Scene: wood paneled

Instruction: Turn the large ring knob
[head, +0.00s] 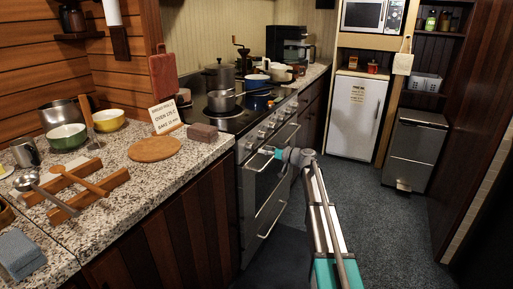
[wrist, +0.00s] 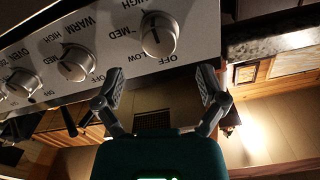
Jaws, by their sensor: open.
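The stove's control panel (wrist: 112,55) crosses the upper left of the wrist view. It carries a row of round silver knobs. The nearest knob (wrist: 158,34) has MED, LOW and OFF marks beside it. A second knob (wrist: 76,64) and a third knob (wrist: 20,85) lie farther left. I cannot read which one is labelled large ring. My gripper (wrist: 160,88) is open and empty, its fingers spread just below the nearest knob and apart from it. In the head view my gripper (head: 272,152) is in front of the stove (head: 262,172), below the knob row.
Oven handles (head: 270,220) stick out from the stove front near my arm. Pots (head: 222,100) stand on the cooktop. The granite counter (head: 115,212) holds bowls and a round board (head: 155,149). The carpet (head: 378,215) to the right is clear.

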